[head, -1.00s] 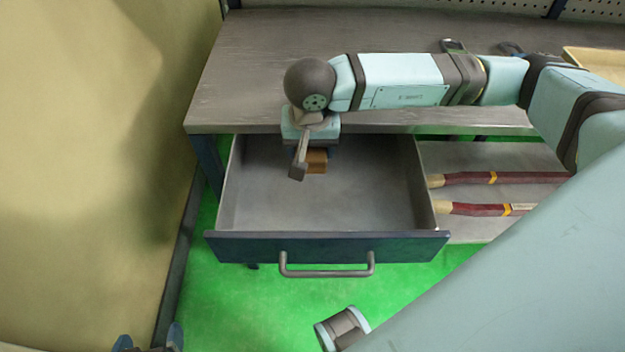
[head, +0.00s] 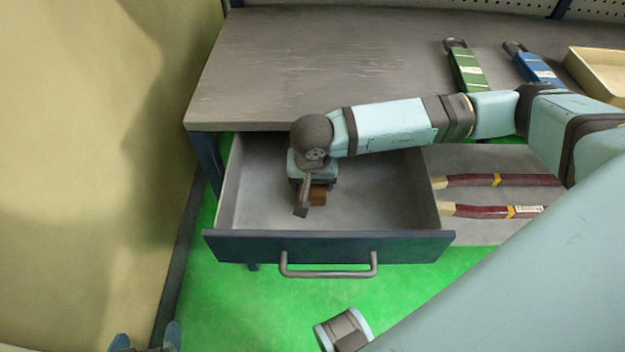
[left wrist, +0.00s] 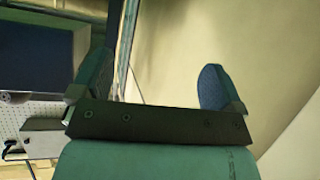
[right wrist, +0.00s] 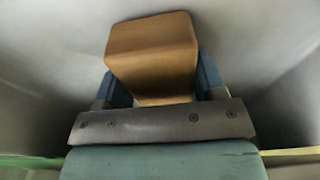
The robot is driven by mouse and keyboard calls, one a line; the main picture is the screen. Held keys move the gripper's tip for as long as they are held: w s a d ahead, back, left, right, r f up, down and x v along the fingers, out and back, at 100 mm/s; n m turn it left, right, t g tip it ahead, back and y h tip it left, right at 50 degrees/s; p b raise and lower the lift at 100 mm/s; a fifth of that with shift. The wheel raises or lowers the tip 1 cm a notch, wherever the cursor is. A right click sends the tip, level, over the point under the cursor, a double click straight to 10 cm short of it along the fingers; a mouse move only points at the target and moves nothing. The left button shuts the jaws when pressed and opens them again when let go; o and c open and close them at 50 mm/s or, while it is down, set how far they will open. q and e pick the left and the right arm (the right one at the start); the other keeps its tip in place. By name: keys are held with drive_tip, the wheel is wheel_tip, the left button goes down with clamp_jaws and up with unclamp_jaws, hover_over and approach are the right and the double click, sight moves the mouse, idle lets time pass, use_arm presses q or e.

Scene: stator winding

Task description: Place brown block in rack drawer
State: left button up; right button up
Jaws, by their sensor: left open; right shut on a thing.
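The brown block (head: 318,195) is in my right gripper (head: 312,188), inside the open rack drawer (head: 390,205). In the right wrist view the block (right wrist: 152,52) sits between the two blue fingers of the right gripper (right wrist: 155,85), which are shut on it. The grey drawer walls surround it; whether the block touches the drawer floor I cannot tell. My left gripper (head: 146,335) is at the bottom left edge of the head view, away from the drawer. In the left wrist view its fingers (left wrist: 155,85) are wide apart with nothing between them.
The drawer's front with its bar handle (head: 328,272) faces me. A workbench top (head: 300,60) lies above and behind. Green (head: 467,70) and blue (head: 535,68) tools and a tan tray (head: 600,75) are at the back right. Red-handled tools (head: 500,180) lie on the shelf beside the drawer.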

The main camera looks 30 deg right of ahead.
sight(312, 186)
drive_tip(key=shift+f+b, duration=0.3)
drive_tip(key=o, duration=1)
drive_tip(key=shift+r, duration=0.1)
drive_tip(key=shift+r, duration=0.1)
drive_tip(key=shift+r+p, duration=0.3)
drive_tip(key=shift+p, duration=0.2)
drive_tip(key=r, duration=0.3)
drive_tip(key=s+r+p, duration=0.1)
drive_tip(key=r, duration=0.3)
drive_tip(key=a+r, duration=0.1)
drive_tip(key=r, duration=0.3)
drive_tip(key=shift+s+r, duration=0.25)
